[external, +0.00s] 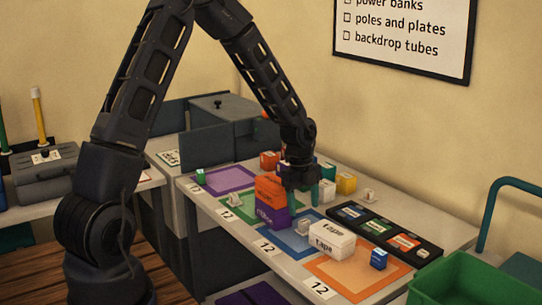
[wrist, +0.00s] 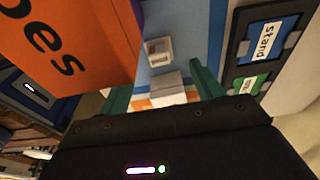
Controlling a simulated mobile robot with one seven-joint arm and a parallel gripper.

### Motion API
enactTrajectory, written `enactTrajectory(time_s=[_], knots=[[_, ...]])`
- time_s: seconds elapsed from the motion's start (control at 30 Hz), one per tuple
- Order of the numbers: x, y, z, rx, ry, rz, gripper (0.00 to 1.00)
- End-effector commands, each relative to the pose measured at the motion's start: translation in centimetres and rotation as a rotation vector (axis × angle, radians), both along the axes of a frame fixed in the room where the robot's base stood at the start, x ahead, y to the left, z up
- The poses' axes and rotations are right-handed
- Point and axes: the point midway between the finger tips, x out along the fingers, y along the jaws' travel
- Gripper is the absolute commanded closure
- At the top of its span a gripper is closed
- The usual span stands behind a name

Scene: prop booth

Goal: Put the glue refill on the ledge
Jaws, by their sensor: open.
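My gripper (external: 303,198) is open, its two teal fingers pointing down just right of an orange-and-purple box stack (external: 271,190). In the wrist view my gripper (wrist: 160,82) has a small white block (wrist: 168,90) showing between and beyond its fingers; I see no contact. A small light-grey piece (wrist: 158,52) lies farther off. I cannot tell which item is the glue refill, as most labels are too small to read. A raised grey surface with a small sign (external: 170,158) stands at the table's far left; I cannot tell whether it is the ledge.
The purple mat (external: 232,178) is mostly clear. A green bin (external: 465,285) is at lower right.

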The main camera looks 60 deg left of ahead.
Motion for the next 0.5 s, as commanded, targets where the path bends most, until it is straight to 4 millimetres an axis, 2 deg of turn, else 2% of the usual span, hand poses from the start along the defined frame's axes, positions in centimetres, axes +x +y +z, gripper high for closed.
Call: enactTrajectory(time_s=[0.33,0.5], knots=[[-0.1,-0.4,-2.0,0.000,0.002,0.000,0.35],[-0.2,-1.0,-4.3,0.000,0.003,0.000,0.35]])
